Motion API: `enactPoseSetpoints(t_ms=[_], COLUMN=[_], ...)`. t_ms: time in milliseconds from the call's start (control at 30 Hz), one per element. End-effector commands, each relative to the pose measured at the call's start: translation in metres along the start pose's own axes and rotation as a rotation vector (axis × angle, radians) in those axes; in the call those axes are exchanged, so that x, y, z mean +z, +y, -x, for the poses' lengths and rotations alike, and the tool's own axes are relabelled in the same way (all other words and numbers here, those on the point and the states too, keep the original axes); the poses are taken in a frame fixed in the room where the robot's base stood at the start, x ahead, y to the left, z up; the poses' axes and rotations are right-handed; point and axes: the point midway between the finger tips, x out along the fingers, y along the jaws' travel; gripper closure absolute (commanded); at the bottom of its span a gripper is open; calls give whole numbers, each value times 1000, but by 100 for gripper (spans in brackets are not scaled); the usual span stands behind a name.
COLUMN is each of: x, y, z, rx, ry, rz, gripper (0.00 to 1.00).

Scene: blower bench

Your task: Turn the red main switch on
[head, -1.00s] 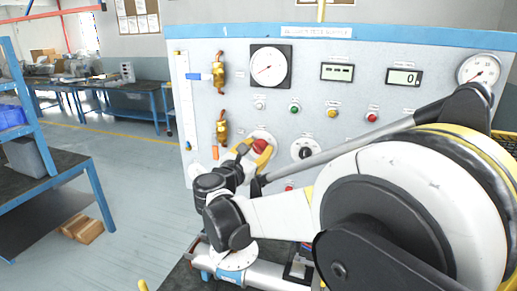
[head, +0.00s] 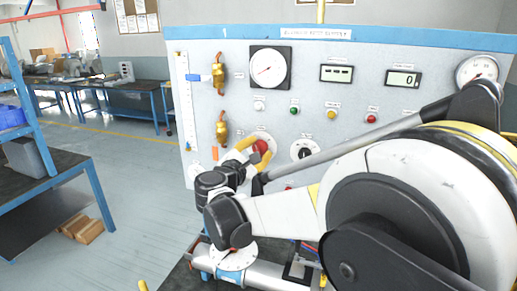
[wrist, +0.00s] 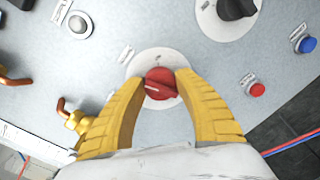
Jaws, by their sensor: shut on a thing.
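The red main switch (wrist: 160,84) is a round red knob with a pale line on it, on a white disc on the grey panel. In the head view the red switch (head: 262,147) shows partly behind my gripper (head: 255,153). In the wrist view the two yellow fingers of my gripper (wrist: 158,88) are closed around the knob, one on each side. The knob's pale line points left, tilted slightly up in that view. The lettering around the disc is too small to read.
A black rotary knob (head: 304,152) sits right of the red switch. A red button (wrist: 257,89) and a blue button (wrist: 307,44) are nearby. Brass valves (head: 222,130) are at the panel's left. A blue shelf (head: 60,180) stands at the far left.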

Motion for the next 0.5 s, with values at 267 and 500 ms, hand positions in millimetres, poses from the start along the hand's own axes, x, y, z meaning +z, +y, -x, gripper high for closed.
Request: enactPoseSetpoints(t_ms=[267, 500], x=[2, 2], y=[1, 0], z=[-1, -1], rx=[-2, -5], ry=[22, 42], rz=[-257, -484], gripper=[92, 92])
